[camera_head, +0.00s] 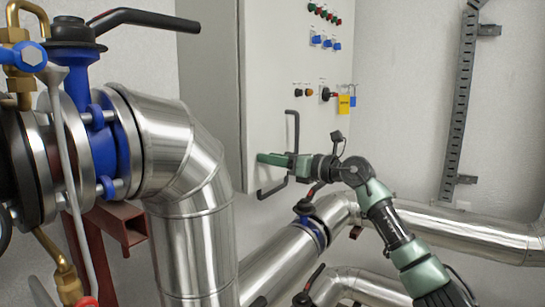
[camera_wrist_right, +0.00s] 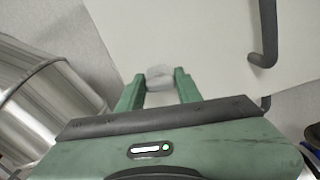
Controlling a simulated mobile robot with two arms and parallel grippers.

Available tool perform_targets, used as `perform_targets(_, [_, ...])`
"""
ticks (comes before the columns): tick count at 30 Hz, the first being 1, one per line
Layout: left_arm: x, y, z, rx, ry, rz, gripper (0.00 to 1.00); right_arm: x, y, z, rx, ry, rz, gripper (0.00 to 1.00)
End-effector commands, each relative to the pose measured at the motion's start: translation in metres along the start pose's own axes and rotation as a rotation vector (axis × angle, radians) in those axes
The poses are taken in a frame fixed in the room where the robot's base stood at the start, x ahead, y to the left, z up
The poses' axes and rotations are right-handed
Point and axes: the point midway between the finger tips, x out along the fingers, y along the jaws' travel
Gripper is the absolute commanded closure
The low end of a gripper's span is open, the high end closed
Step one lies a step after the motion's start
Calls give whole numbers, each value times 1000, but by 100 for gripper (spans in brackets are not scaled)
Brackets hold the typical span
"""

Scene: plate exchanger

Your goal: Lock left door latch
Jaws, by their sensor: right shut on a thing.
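The cabinet door (camera_head: 275,70) is a pale panel that looks closed. My right gripper (camera_head: 264,158) reaches in from the right at the door's lower left, near its left edge. In the right wrist view its two green fingers (camera_wrist_right: 158,85) are shut on a small grey rounded piece, which I take for the left door latch (camera_wrist_right: 159,72). In the head view the fingers hide the latch, so I cannot tell how far it is turned. My left gripper is out of view.
Silver pipes (camera_head: 203,215) with a blue valve (camera_head: 93,120) and its black lever (camera_head: 150,19) fill the left. More pipes (camera_head: 480,230) run below my right arm. A yellow padlock (camera_head: 344,104) hangs on the door. A slotted metal rail (camera_head: 457,110) is on the right wall.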

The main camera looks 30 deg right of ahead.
Motion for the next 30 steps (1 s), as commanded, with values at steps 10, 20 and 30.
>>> perform_targets(10, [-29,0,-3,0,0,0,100,0,-1,4,322,0,-2,100])
perform_targets(20, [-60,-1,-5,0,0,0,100,0,-3,4,638,0,-2,100])
perform_targets(30, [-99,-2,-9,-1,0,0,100,0,-4,4,959,-1,-3,100])
